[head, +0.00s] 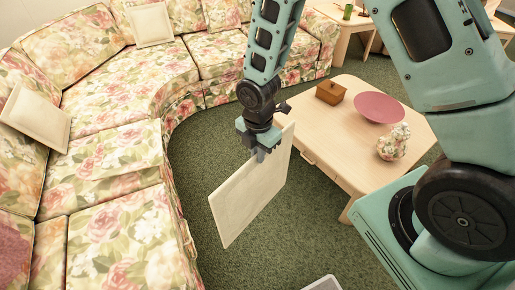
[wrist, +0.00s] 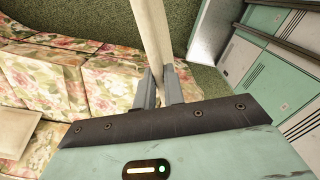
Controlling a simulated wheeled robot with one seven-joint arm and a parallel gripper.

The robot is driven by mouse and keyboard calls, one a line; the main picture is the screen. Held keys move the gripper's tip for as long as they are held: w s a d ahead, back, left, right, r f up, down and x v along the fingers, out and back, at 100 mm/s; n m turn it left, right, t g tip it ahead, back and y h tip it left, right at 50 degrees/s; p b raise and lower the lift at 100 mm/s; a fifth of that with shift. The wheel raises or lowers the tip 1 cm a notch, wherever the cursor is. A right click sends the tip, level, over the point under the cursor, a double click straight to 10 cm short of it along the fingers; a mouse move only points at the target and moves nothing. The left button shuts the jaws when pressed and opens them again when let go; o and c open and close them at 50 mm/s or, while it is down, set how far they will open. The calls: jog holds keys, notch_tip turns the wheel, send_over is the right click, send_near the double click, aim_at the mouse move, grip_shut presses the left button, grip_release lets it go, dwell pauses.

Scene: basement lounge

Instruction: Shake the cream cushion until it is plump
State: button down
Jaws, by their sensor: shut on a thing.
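The cream cushion (head: 250,195) hangs from my gripper (head: 262,152) in the head view, tilted and seen as a flat square. It is in the air above the green carpet, between the sofa and the coffee table. In the wrist view my gripper (wrist: 160,88) is shut on the cushion (wrist: 152,35), with one finger on each side of it. The cushion shows there nearly edge-on. I cannot tell how plump it is.
A floral sofa (head: 110,150) curves along the left and back, with cream cushions on it at left (head: 36,117) and back (head: 150,25). The coffee table (head: 340,135) at right holds a wooden box (head: 331,92), a pink bowl (head: 379,107) and a floral vase (head: 393,143). Carpet (head: 290,235) is open below.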

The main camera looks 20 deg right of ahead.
notch_tip(320, 180, up, 4)
jog(key=shift+w+r, duration=0.1)
jog(key=shift+w, duration=0.05)
jog(key=shift+s+f, duration=0.15)
jog(key=shift+f, duration=1)
jog(key=shift+s+f, duration=0.1)
jog(key=shift+f, duration=1)
jog(key=shift+w+f, duration=0.2)
jog(key=shift+w, duration=0.1)
jog(key=shift+s+r, duration=0.15)
jog(key=shift+s, duration=0.05)
jog(key=shift+w, duration=0.1)
jog(key=shift+d, duration=0.1)
